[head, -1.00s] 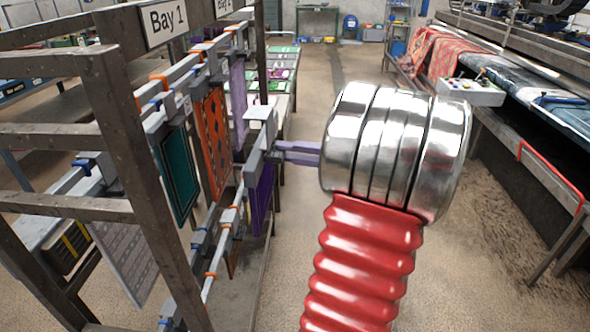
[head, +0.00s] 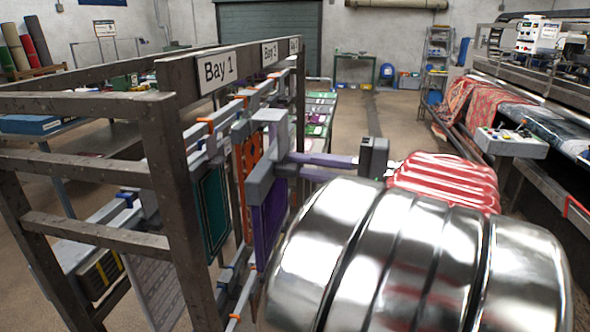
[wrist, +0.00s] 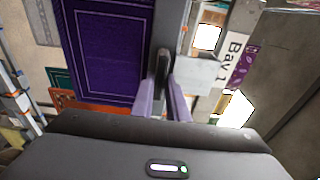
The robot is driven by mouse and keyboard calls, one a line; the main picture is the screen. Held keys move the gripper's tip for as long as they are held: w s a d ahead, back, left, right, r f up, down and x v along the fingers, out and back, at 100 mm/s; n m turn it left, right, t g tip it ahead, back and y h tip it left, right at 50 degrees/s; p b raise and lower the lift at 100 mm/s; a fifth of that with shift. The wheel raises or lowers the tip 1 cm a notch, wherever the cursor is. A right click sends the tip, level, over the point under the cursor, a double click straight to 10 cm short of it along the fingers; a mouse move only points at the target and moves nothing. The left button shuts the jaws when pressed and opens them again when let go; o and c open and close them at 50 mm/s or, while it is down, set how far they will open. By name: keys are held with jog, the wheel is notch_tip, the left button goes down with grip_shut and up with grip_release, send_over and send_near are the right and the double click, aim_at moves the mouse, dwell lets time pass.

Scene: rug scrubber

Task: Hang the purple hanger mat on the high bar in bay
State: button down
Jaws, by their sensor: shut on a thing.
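The purple mat (head: 269,222) hangs from a grey hanger (head: 262,183) on the aisle side of the rack. My gripper (head: 288,164), with lavender fingers, is shut on this hanger and holds the mat upright. In the wrist view my gripper (wrist: 164,88) meets the grey hanger bar (wrist: 172,22), with the purple mat (wrist: 108,50) to its left. The high bar (head: 198,130) carries orange and blue clips and runs behind the hanger. I cannot tell whether the hanger touches it.
An orange patterned mat (head: 250,152) and a green mat (head: 212,212) hang close behind. The dark rack post (head: 172,190) stands left, under the Bay 1 sign (head: 217,69). A low bar (head: 246,292) runs below. A long machine table (head: 540,180) lies right of the aisle.

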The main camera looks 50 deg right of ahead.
jog(key=shift+w, duration=0.15)
jog(key=f+x, duration=0.1)
jog(key=x, duration=0.6)
jog(key=a+f+x, duration=0.1)
jog(key=f+x, duration=0.1)
jog(key=x, duration=0.6)
jog(key=shift+a, duration=0.4)
dwell(1.8)
jog(key=c, duration=1.6)
grip_release()
jog(key=shift+c, duration=0.2)
